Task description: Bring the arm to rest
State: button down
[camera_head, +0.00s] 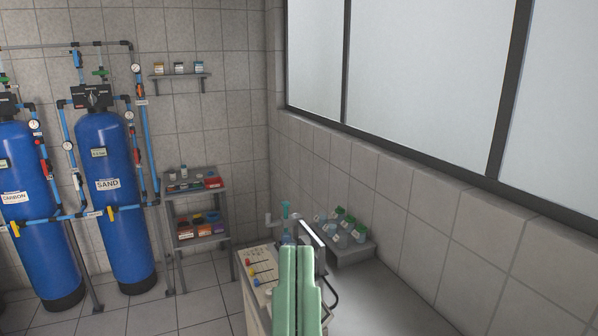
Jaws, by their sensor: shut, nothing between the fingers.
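Pale green parts, which look like my own arm, rise from the bottom edge just right of centre. They stand in front of a bench with a control panel (260,271) and hide part of it. Nothing shows held by the arm.
A worktop (375,300) is bare right of the arm. Several bottles stand on a grey stand (352,253) by the wall. A teal-handled tap (285,211) rises behind the arm. Blue tanks (113,195) and a shelf rack (200,243) stand left.

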notch_tip(320, 180, up, 20)
jog(key=p, duration=1.7)
